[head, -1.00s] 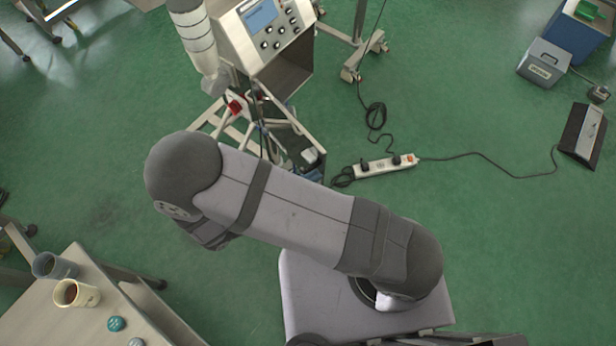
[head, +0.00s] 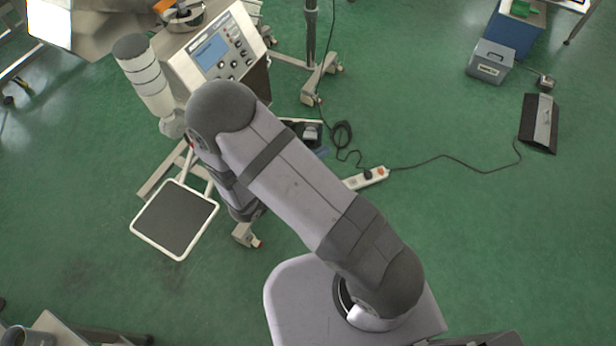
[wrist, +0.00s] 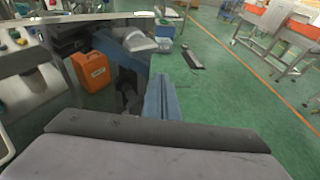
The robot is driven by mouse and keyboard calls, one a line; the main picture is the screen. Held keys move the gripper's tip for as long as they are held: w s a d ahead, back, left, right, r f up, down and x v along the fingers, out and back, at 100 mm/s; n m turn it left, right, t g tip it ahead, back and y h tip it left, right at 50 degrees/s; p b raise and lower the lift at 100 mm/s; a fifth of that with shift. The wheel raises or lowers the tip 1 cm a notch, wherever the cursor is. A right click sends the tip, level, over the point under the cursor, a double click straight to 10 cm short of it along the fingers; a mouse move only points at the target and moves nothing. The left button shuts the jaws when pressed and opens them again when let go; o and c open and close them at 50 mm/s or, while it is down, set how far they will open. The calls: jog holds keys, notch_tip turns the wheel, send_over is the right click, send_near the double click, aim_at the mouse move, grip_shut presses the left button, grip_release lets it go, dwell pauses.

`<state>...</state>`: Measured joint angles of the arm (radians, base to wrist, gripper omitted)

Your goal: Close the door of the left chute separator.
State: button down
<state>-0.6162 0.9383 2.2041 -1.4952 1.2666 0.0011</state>
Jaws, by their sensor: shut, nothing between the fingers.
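The machine with the slanted control panel (head: 218,52) stands at the upper left in the head view. My arm crosses the head view and covers part of the machine's lower side. My gripper is not visible in either view.
A power strip (head: 365,179) and cable lie on the green floor right of my arm. A grey box (head: 490,62) and a dark pedal-like unit (head: 538,122) are further right. The wrist view shows an orange case (wrist: 89,71) and a blue upright part (wrist: 161,98).

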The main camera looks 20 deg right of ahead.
jog(key=w+d+n+t+y+b, duration=0.15)
jog(key=w+b, duration=0.25)
jog(key=w, duration=0.6)
jog(key=w+d+n+t+y+b, duration=0.1)
jog(key=w+n+t+y+b, duration=0.2)
jog(key=w, duration=0.8)
jog(key=w+a+n+t+y+b, duration=0.1)
jog(key=w+a+n+y+b, duration=0.2)
jog(key=w+a+b, duration=0.2)
jog(key=shift+w+b, duration=1.55)
jog(key=shift+w, duration=0.9)
jog(key=shift+t, duration=0.25)
jog(key=s+d+r+b, duration=0.3)
jog(key=s+d+b, duration=0.3)
jog(key=s+d, duration=0.3)
jog(key=shift+s+d, duration=0.25)
jog(key=shift+s, duration=0.05)
